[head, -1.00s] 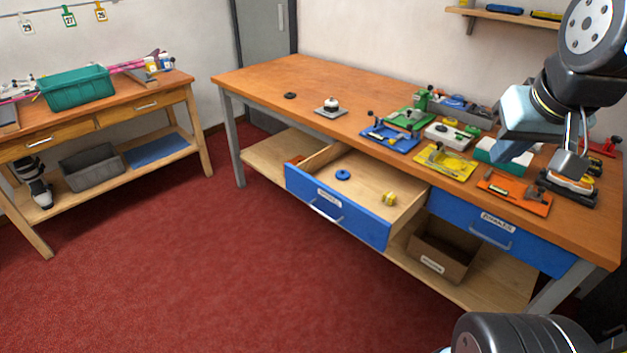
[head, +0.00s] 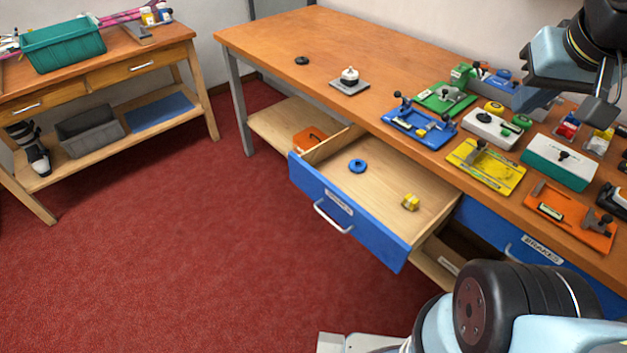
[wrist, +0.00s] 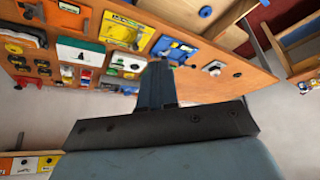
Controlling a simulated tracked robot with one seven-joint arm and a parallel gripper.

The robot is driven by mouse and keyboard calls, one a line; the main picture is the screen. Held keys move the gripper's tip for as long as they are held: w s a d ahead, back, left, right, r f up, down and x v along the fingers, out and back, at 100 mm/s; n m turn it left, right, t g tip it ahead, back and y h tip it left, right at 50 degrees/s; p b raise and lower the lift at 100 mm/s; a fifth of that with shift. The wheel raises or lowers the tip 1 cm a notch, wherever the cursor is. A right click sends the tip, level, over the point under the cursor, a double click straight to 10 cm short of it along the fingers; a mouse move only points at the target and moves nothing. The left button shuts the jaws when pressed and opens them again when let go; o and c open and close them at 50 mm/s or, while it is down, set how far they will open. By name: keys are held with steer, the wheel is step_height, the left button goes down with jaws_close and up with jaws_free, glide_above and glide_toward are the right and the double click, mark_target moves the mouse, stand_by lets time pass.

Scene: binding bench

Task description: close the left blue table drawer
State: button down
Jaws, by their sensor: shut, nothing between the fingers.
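The left blue table drawer (head: 337,209) is pulled well out from the orange-brown bench in the head view. A blue ring (head: 357,166) and a small yellow part (head: 410,202) lie inside it. Its silver handle (head: 331,218) faces the red floor. In the wrist view, my gripper (wrist: 157,75) is shut and empty, with the bench appearing turned over beyond it. In the head view, my arm is raised over the right part of the bench, far from the drawer handle; the fingertips are hard to make out there.
The right blue drawer (head: 485,228) looks shut. Coloured jigs, including a blue one (head: 420,128) and a yellow one (head: 486,167), cover the bench's right half. A side table (head: 95,75) with a green bin (head: 62,47) stands at left. The red floor (head: 200,260) before the drawer is open.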

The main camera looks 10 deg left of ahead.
steer(key=w+a+f+n+g+h, duration=0.1)
steer(key=w+a+f+n+g, duration=0.2)
steer(key=w, duration=0.2)
steer(key=n+t+h, duration=0.4)
steer(key=n+h, duration=0.8)
steer(key=n, duration=0.6)
glide_above(318, 193)
steer(key=s+a, duration=0.2)
steer(key=s, duration=0.3)
step_height(318, 193, down, 27)
steer(key=s+a+f+n+t+y, duration=0.1)
steer(key=s+a+f+n+t, duration=0.3)
steer(key=f, duration=0.3)
steer(key=s+a+f+n+t, duration=0.3)
steer(key=s+a+f, duration=0.15)
steer(key=f, duration=0.25)
steer(key=x, duration=1.4)
steer(key=shift+w+a, duration=0.3)
steer(key=shift+a, duration=0.1)
